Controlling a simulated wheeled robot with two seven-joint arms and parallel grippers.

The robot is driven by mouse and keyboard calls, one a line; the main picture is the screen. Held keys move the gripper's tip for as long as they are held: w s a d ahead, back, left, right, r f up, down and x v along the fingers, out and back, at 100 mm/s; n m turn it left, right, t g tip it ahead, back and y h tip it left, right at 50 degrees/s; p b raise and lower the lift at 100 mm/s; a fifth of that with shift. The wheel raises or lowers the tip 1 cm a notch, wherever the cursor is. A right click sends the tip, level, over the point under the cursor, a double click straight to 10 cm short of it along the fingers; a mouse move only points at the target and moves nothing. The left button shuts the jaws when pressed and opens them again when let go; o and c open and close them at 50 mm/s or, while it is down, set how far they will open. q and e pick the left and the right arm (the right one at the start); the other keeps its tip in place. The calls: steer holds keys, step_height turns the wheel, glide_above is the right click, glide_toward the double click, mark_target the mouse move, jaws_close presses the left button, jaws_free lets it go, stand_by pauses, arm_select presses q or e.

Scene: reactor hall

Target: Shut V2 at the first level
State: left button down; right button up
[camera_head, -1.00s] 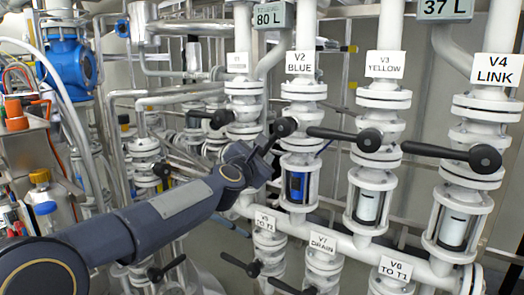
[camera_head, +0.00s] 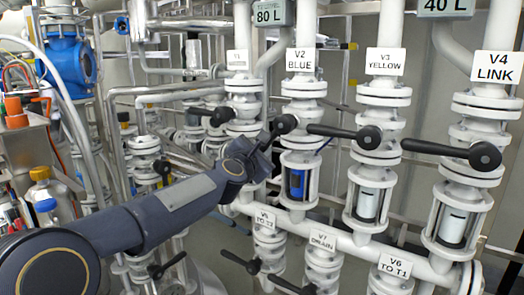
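Valve V2, with its white "V2 BLUE" label (camera_head: 300,60), is on a white vertical pipe in the middle of the view. Its black lever hub (camera_head: 287,124) faces me, and the lever seems to slant down and left from it. My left gripper (camera_head: 265,146) is at that lever, just below and left of the hub. The dark wrist and fingers blend with the lever, so I cannot tell if the fingers are closed on it. A sight glass (camera_head: 297,183) below V2 shows blue. My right gripper is not in view.
V3's lever (camera_head: 340,132) and V4's lever (camera_head: 440,149) point left, close to crosswise on their pipes. V1's lever (camera_head: 200,111) also points left. Lower valves V5 (camera_head: 264,221), V7 (camera_head: 322,240) and V6 (camera_head: 394,265) stand below. Pipes crowd the left.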

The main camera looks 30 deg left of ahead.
arm_select(q)
steer(key=shift+a+r+m+t+b, duration=0.3)
steer(key=shift+a+r+m+b, duration=0.35)
steer(key=shift+m+b, duration=0.4)
steer(key=shift+a+r+m, duration=0.2)
steer(key=shift+r+m, duration=0.2)
steer(key=shift+m, duration=0.05)
steer(key=c, duration=1.3)
jaws_free()
steer(key=shift+s+f, duration=0.1)
steer(key=shift+s, duration=0.05)
steer(key=s+d, duration=0.1)
steer(key=s, duration=0.6)
steer(key=shift+s+d+f+b, duration=0.15)
steer(key=shift+f+b, duration=0.1)
steer(key=shift+b, duration=0.2)
